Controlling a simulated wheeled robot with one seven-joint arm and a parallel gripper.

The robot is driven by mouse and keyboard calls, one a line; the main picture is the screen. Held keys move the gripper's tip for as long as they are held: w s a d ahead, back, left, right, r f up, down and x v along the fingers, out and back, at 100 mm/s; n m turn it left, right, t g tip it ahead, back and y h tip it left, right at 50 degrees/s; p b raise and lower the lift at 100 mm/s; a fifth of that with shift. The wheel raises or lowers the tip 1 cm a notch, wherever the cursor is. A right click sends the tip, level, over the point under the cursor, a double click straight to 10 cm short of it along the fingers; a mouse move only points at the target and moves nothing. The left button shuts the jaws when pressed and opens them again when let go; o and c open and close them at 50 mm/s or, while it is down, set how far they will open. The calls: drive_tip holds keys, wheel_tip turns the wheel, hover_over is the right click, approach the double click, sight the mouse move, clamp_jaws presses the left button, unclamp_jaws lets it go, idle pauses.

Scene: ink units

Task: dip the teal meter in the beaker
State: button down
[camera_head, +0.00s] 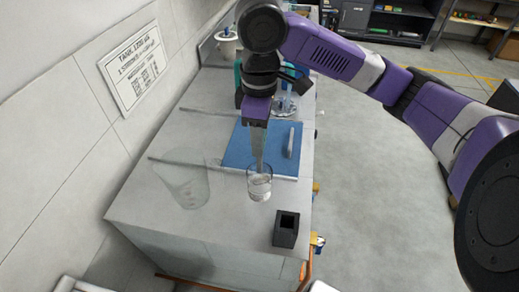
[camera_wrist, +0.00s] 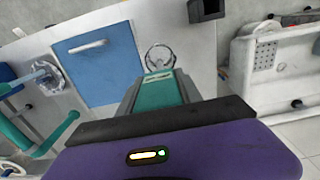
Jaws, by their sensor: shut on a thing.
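My gripper (camera_head: 258,158) points down over the bench, with its fingers shut on the teal meter. The meter (camera_wrist: 160,92) shows teal between the grey fingers in the wrist view; in the head view the fingers mostly hide it. A small clear beaker (camera_head: 259,187) with liquid stands on the bench at the front edge of the blue mat. The fingertips are at its rim in the head view. In the wrist view the beaker (camera_wrist: 160,56) shows just beyond the meter's far end. I cannot tell whether the meter's tip is inside the beaker.
A blue mat (camera_head: 240,150) with a white bar (camera_head: 291,142) lies behind the beaker. A larger clear vessel (camera_head: 182,185) stands to the left. A black open-topped block (camera_head: 286,230) stands at front right. Glassware on a teal-and-blue stand (camera_head: 287,98) is farther back.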

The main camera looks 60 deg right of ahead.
drive_tip(key=shift+r+p, duration=2)
drive_tip(key=shift+r, duration=0.35)
drive_tip(key=shift+f, duration=0.1)
